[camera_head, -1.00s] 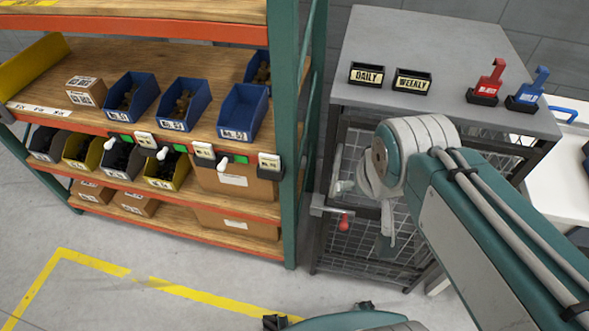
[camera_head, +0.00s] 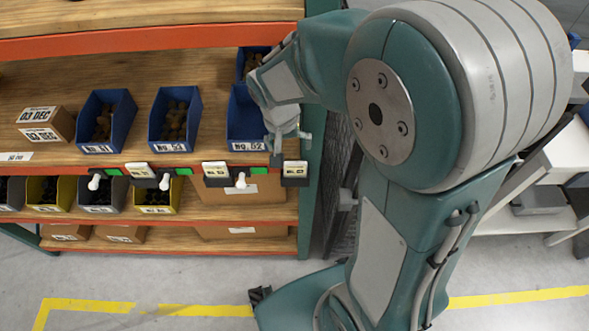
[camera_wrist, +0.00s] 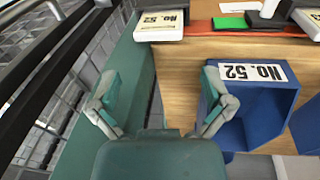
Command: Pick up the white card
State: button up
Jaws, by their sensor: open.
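A white card marked No. 52 (camera_wrist: 162,20) sits at the shelf's front rail, near the green post, at the top of the wrist view. In the head view, what looks like the same white card (camera_head: 295,168) is at the right end of the row of cards, just below my gripper (camera_head: 287,143). In the wrist view my gripper (camera_wrist: 160,88) is open, with nothing between its fingers. The card lies beyond the fingertips, apart from them.
A blue bin labelled No. 52 (camera_wrist: 262,105) is close beside the right finger. Other white cards (camera_head: 214,170), green tags and white knobs line the rail. The green post (camera_wrist: 132,70) and black mesh cage (camera_wrist: 50,75) are to the left in the wrist view.

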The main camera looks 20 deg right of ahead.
aim_at(295, 170)
jog(key=f, duration=0.3)
jog(key=shift+d, duration=0.25)
jog(key=shift+a+f, duration=0.1)
jog(key=shift+f, duration=0.55)
jog(key=f, duration=0.4)
jog(key=shift+s+d+f, duration=0.15)
jog(key=shift+s+d, duration=0.2)
jog(key=shift+d, duration=0.05)
jog(key=shift+s+d+f, duration=0.15)
jog(key=shift+d+f, duration=0.05)
jog(key=shift+d, duration=0.05)
jog(key=shift+a, duration=0.1)
jog(key=shift+a+f, duration=0.1)
jog(key=shift+a, duration=0.05)
jog(key=c, duration=0.5)
jog(key=shift+w+f, duration=0.2)
jog(key=shift+w, duration=0.15)
jog(key=shift+c, duration=0.6)
jog(key=shift+w+a+r, duration=0.1)
jog(key=shift+a+r, duration=0.1)
jog(key=shift+a, duration=0.05)
jog(key=shift+c, duration=0.3)
